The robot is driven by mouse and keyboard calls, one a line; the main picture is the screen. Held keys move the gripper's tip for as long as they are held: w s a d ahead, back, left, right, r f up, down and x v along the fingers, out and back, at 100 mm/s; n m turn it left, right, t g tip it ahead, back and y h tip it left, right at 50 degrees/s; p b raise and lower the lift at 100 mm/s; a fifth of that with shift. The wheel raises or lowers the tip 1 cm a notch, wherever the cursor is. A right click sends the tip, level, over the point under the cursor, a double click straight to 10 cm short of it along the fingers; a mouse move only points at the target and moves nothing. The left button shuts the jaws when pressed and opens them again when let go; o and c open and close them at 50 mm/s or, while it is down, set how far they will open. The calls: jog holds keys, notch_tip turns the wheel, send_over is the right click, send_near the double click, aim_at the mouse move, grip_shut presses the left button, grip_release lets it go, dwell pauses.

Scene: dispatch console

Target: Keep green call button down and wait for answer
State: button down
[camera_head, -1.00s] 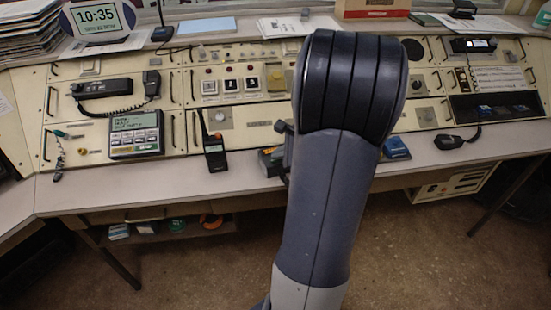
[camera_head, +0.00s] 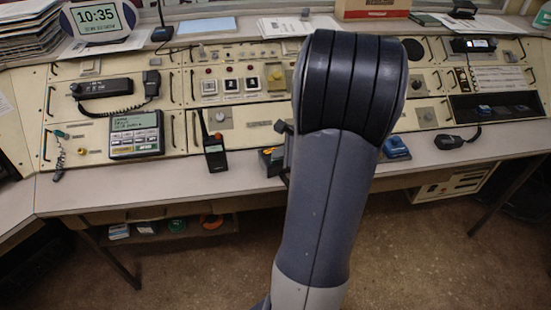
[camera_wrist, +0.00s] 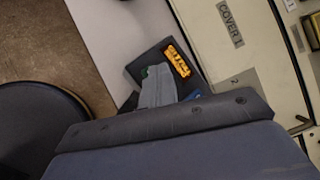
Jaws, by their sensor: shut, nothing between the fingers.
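A small dark box with a lit amber display (camera_wrist: 178,61) sits on the desk's front ledge. Its left part also shows in the head view (camera_head: 271,160), beside my arm, which hides the rest. My gripper (camera_wrist: 155,82) is shut and empty, with its grey fingertips over the box beside the display. A sliver of green (camera_wrist: 145,72) shows at the fingertips, probably the green button. The fingers cover most of it, so I cannot tell whether it is pressed down. The amber text is too small to read. In the head view my arm hides the fingertips.
A handheld radio (camera_head: 214,152) stands left of the box. A desk unit with a lit screen (camera_head: 136,134) is farther left. A blue item (camera_head: 396,147) and a dark handset (camera_head: 449,141) lie to the right. The console panel rises behind.

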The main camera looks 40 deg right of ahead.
aim_at(279, 162)
jog(key=shift+r, duration=0.1)
dwell(0.4)
jog(key=shift+r+p, duration=0.65)
jog(key=shift+r, duration=0.05)
jog(key=shift+r, duration=0.1)
notch_tip(279, 162, up, 5)
jog(key=p, duration=0.4)
dwell(0.4)
